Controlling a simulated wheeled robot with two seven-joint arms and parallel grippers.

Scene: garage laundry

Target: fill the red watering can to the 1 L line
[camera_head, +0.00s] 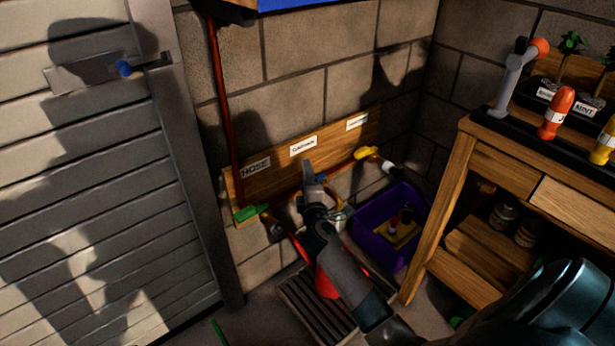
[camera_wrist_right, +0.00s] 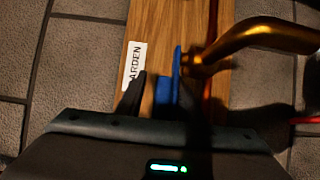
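The red watering can (camera_head: 327,283) stands on the slatted floor grate (camera_head: 295,300), partly hidden behind my right arm. Its 1 L line and water level cannot be seen. My right gripper (camera_head: 309,172) is up at the wooden tap board (camera_head: 268,173), at the middle tap under the centre label. In the right wrist view, a blue tap lever (camera_wrist_right: 167,92) stands between the fingers of my right gripper (camera_wrist_right: 163,88), beside a brass tap (camera_wrist_right: 250,42). A gap shows between the left finger and the lever; the right finger is in shadow. My left gripper is out of view.
A green-handled tap (camera_head: 250,213) is left on the board, under the HOSE label (camera_head: 255,167); a yellow-handled tap (camera_head: 367,153) is right. A purple tub (camera_head: 367,232) sits right of the grate. A wooden workbench (camera_head: 450,185) stands right, a slatted door (camera_head: 90,220) left.

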